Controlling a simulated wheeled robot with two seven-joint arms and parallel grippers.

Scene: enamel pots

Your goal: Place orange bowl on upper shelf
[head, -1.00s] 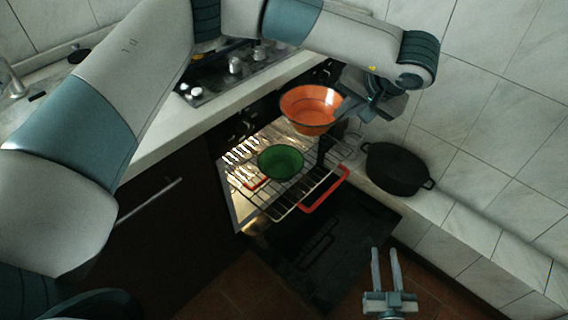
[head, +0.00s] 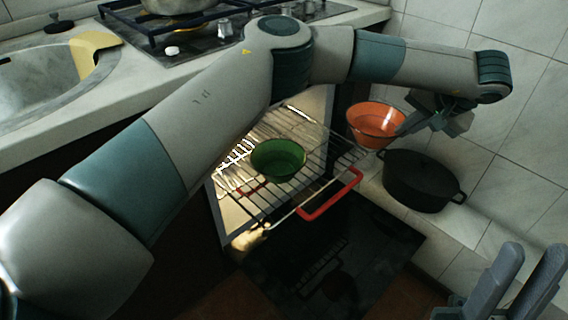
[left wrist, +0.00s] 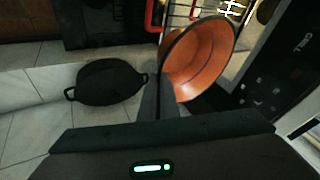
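The orange bowl (head: 374,128) is held up in the air by its rim, to the right of the oven rack. My left gripper (head: 408,122) is shut on the bowl's right rim. In the left wrist view the tilted orange bowl (left wrist: 203,62) shows its empty inside, with a finger (left wrist: 160,95) at its rim. A wire shelf (head: 290,194) with a red front handle (head: 330,196) sticks out of the open oven and bears a green bowl (head: 276,160). My right gripper (head: 515,282) is open and empty at the lower right.
A black pot (head: 420,182) stands on the ledge right of the oven, close below the orange bowl. The dark oven door (head: 330,255) is folded down. The counter with sink (head: 40,90) and hob (head: 200,38) is at the upper left. A tiled wall bounds the right.

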